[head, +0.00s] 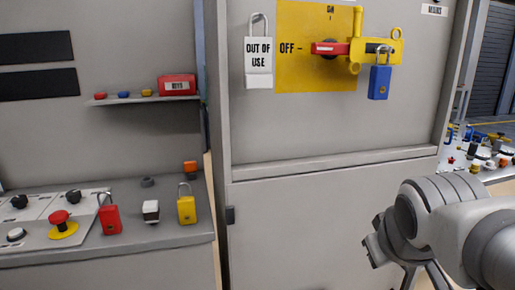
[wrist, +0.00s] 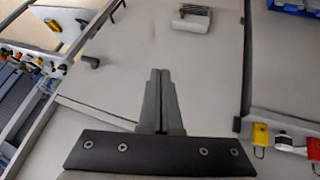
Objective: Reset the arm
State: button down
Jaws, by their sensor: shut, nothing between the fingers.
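My gripper shows in the wrist view (wrist: 159,72) with its two dark fingers side by side and closed, nothing between them. Behind the fingers is the grey front of the cabinet (head: 330,215). In the head view my arm comes in from the lower right, in front of the cabinet's lower right part. The gripper end there is partly cut off by the bottom edge. I cannot tell how far the fingers are from the cabinet.
A blue padlock (head: 380,83) hangs on the yellow-mounted switch with a red handle (head: 330,48); an "OUT OF USE" tag (head: 259,62) hangs left. A red padlock (head: 110,218) and yellow padlock (head: 186,209) stand on the left bench. Cluttered table (head: 487,178) at right.

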jog(key=s+a+f+m+g+y+p, duration=0.2)
jog(key=s+a, duration=0.4)
jog(key=s, duration=0.2)
notch_tip(320, 180, up, 17)
jog(key=p, duration=1.7)
jog(key=shift+w+r, duration=0.15)
jog(key=shift+w, duration=0.2)
jog(key=shift+d, duration=0.2)
